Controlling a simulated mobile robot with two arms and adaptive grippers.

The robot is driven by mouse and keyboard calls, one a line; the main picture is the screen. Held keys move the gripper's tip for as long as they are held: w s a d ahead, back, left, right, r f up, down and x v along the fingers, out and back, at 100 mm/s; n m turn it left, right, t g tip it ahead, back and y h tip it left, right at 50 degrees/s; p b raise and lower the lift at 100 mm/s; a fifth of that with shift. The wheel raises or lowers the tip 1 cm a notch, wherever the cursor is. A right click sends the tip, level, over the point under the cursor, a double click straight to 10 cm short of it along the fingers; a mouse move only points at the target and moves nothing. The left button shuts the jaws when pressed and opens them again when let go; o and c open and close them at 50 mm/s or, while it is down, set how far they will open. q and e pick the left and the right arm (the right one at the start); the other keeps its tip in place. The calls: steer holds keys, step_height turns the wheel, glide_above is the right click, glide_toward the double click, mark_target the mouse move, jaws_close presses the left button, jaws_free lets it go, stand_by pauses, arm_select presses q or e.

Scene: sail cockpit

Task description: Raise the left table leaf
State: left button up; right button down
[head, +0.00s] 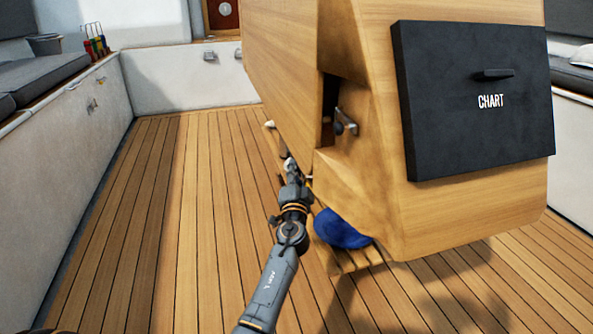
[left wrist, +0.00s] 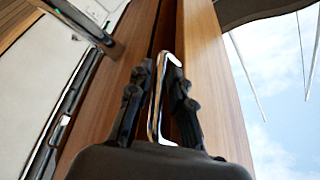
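The wooden table (head: 430,215) stands in the middle of the cockpit. Its left leaf (head: 280,70) hangs down along the left side, with a dark gap at its near end. My left arm reaches up to the leaf's lower edge. My left gripper (head: 290,165) is small and partly hidden there. In the left wrist view, a shiny metal handle (left wrist: 156,105) lies between the two dark fingers of the gripper (left wrist: 161,75). The fingers are close together on either side of it and look shut on it. My right gripper is not in view.
A metal latch (head: 346,122) sticks out from the table's near end, beside a black CHART panel (head: 470,130). A blue object (head: 342,229) lies under the table. The teak floor (head: 150,220) on the left is clear up to the white bench (head: 60,150).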

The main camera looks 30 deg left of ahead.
arm_select(q)
steer(key=shift+w+a+r, duration=0.15)
steer(key=shift+w+a, duration=0.15)
steer(key=shift+w, duration=0.2)
jaws_close()
steer(key=shift+s, duration=0.1)
